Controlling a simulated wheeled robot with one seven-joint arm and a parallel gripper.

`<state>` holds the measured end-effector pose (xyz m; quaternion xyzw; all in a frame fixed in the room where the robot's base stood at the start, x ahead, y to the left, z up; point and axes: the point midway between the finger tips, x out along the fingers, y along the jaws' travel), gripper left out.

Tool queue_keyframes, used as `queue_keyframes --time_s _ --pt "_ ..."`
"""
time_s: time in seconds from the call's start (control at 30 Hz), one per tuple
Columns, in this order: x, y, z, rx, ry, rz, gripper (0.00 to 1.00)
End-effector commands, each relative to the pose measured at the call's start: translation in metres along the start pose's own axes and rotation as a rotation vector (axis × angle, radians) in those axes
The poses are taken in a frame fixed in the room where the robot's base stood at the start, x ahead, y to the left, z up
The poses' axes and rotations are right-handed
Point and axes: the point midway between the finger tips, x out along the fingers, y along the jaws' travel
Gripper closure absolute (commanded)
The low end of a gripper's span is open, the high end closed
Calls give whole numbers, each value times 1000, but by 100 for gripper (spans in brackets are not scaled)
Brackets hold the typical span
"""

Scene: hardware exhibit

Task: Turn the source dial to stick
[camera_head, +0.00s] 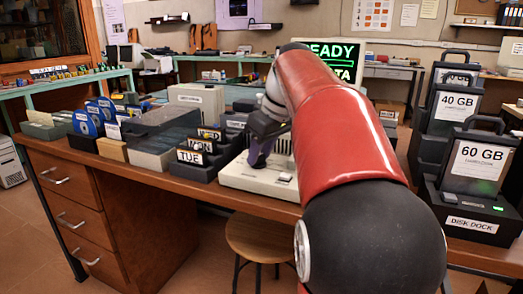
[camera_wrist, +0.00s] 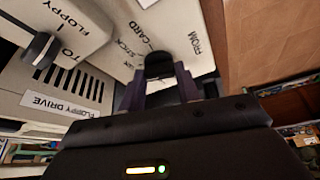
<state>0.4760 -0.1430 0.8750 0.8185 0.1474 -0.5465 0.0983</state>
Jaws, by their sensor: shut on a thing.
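In the wrist view a black source dial (camera_wrist: 158,65) stands on a cream panel (camera_wrist: 100,72) beside the printed words FROM, CARD and STICK. My gripper (camera_wrist: 160,80) is shut on this dial, with one purple-grey finger on each side of it. Which word the dial points to cannot be told. In the head view my gripper (camera_head: 260,158) reaches down onto the cream device (camera_head: 240,178) on the bench. My arm and gripper hide the dial there.
A second dial (camera_wrist: 40,48) with the words TO and FLOPPY sits at the left of the wrist view, above a FLOPPY DRIVE label (camera_wrist: 62,110). In the head view a dark card holder (camera_head: 196,170) stands left of the device. A disk dock (camera_head: 470,215) stands at right. A stool (camera_head: 262,240) is in front.

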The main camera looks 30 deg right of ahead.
Motion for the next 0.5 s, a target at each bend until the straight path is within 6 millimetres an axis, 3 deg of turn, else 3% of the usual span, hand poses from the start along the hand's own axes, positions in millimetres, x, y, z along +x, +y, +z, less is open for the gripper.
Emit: queue_keyframes --time_s 0.5 --pt "-1 -5 -2 429 -1 179 90"
